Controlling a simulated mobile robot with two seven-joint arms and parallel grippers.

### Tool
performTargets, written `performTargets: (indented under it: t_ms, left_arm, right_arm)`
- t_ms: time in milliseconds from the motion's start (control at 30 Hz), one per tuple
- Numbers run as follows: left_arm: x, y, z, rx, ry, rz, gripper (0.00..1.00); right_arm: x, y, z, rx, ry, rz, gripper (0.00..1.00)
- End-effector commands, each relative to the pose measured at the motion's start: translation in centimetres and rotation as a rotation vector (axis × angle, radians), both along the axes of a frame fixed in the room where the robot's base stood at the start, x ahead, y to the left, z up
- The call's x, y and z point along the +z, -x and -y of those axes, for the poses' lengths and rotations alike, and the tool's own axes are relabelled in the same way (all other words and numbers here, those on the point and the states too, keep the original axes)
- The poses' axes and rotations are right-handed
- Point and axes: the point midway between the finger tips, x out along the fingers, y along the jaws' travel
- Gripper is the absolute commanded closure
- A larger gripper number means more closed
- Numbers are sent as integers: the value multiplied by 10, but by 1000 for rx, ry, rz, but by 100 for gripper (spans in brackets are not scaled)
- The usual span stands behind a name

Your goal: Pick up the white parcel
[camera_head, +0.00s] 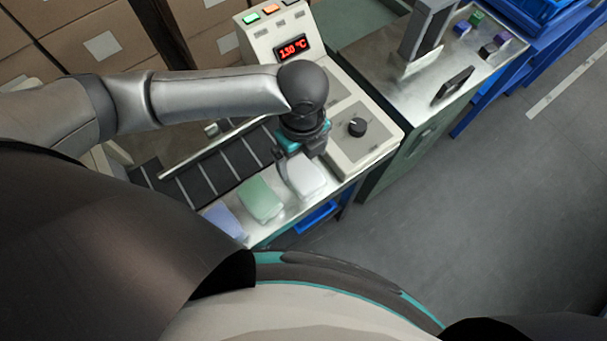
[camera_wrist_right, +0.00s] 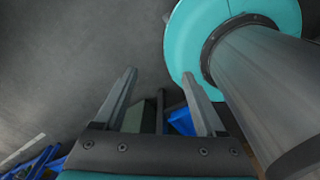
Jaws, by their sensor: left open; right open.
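The white parcel (camera_head: 305,175) lies on the steel front ledge of the wrapper, the rightmost of three parcels in the head view. My left gripper (camera_head: 299,157) is right above its back edge, pointing down, and open; its fingers are mostly hidden under the wrist, and I cannot tell whether they touch the parcel. My right gripper (camera_wrist_right: 162,102) shows in the right wrist view, with its two fingers apart and nothing between them, over the grey floor. It is not in the head view.
A green parcel (camera_head: 260,199) and a blue parcel (camera_head: 225,221) lie to the left on the ledge. Behind them is the dark slatted conveyor (camera_head: 215,168). Cardboard boxes (camera_head: 100,45) are stacked behind.

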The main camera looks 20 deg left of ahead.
Motion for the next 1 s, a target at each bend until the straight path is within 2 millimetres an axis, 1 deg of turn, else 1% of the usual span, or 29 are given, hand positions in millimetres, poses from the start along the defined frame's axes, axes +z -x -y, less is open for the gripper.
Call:
performTargets:
  t_ms: [33, 100, 333, 500, 600, 700, 933, 1000]
  left_arm:
    - [-11, 1, 0, 1, -1, -3, 0]
    - [-19, 0, 0, 0, -1, -1, 0]
    - [-34, 2, 1, -1, 0, -1, 0]
    - [-61, 7, 4, 0, 0, -2, 0]
    - [-73, 6, 3, 0, -1, -1, 0]
    - [-79, 6, 4, -2, 1, 1, 0]
    - [-79, 5, 4, -2, 0, 2, 0]
    - [-78, 5, 4, -2, 0, 1, 8]
  right_arm:
    - [-4, -1, 1, 1, 1, 1, 28]
    - [-5, -2, 1, 1, 0, 4, 28]
    - [-8, -10, 0, 1, -1, 17, 28]
    - [-15, -12, 0, 1, -1, 20, 28]
    - [-18, -12, -1, 1, -2, 20, 28]
    - [-19, -12, -1, 1, -2, 21, 28]
    - [-18, -12, -1, 1, -2, 21, 28]
    - [-18, -12, -1, 1, -2, 21, 28]
